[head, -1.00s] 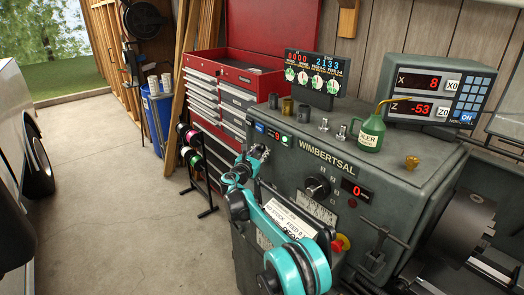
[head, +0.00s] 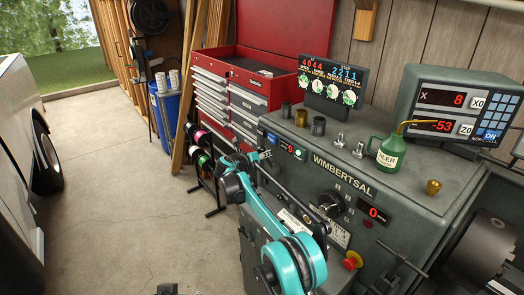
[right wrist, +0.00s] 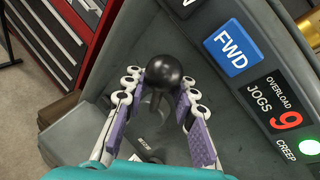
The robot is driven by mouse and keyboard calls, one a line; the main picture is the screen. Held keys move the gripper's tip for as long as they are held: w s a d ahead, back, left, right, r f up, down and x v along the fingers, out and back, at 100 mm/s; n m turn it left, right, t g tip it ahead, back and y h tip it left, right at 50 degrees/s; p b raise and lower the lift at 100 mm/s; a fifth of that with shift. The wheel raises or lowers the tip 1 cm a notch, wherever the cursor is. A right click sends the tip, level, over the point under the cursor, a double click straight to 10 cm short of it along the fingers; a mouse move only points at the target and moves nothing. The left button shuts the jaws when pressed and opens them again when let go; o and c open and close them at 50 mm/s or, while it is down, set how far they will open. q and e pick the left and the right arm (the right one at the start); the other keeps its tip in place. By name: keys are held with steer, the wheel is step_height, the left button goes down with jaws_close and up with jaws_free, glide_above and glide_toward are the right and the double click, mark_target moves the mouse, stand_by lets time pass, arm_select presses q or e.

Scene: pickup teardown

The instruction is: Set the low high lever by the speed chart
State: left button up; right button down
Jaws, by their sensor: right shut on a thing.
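My right gripper (right wrist: 162,88) is shut on a lever's black ball knob (right wrist: 163,70) in the right wrist view, a finger on each side. A thin stem shows below the knob. In the head view my right gripper (head: 252,158) is at the left end of the grey Wimbertsal lathe (head: 330,150), and my arm hides much of the lever. A dial knob (head: 331,204) is on the lathe front, with a pale plate (head: 338,233) below it. That plate's print is too small to read, so I cannot tell if it is the speed chart.
A black panel (head: 333,84) with gauges and digits, a green oil can (head: 387,153) and a readout (head: 455,108) stand on the lathe. In the wrist view a blue FWD sign (right wrist: 232,48) is right of the knob. A red tool chest (head: 240,85) stands behind.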

steer(key=shift+w+a+n+g+p, duration=0.2)
steer(key=shift+w+n+g+p, duration=0.1)
steer(key=shift+w+n+p, duration=0.15)
steer(key=shift+s, duration=0.15)
steer(key=shift+r, duration=0.1)
steer(key=c, duration=1.6)
jaws_free()
steer(key=o, duration=0.4)
steer(key=shift+a, duration=0.1)
steer(key=v, duration=1.1)
steer(key=shift+s+a, duration=0.2)
steer(key=shift+a, duration=0.25)
